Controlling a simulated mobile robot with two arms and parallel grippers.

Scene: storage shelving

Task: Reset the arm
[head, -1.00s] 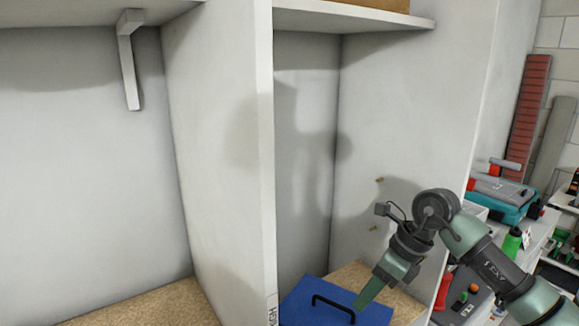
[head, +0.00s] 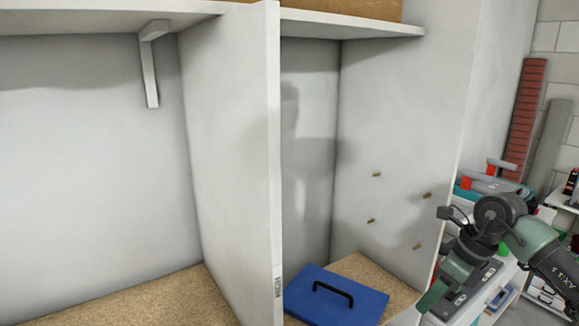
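My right arm comes in from the right edge in the head view. Its green gripper (head: 447,283) points down and to the left, in front of the shelving's right side wall (head: 400,130). I see the gripper side-on, so the gap between its fingers does not show. It stands apart from the blue case (head: 337,297), and nothing visible hangs from it. The blue case with a black handle lies on the chipboard shelf (head: 372,272) of the right compartment. My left gripper is not in view.
A white upright panel (head: 232,150) divides the shelving. The left compartment's chipboard shelf (head: 160,303) is empty where visible. Small pegs (head: 371,221) stick out of the right side wall. A bench with tools (head: 492,185) stands behind my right arm.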

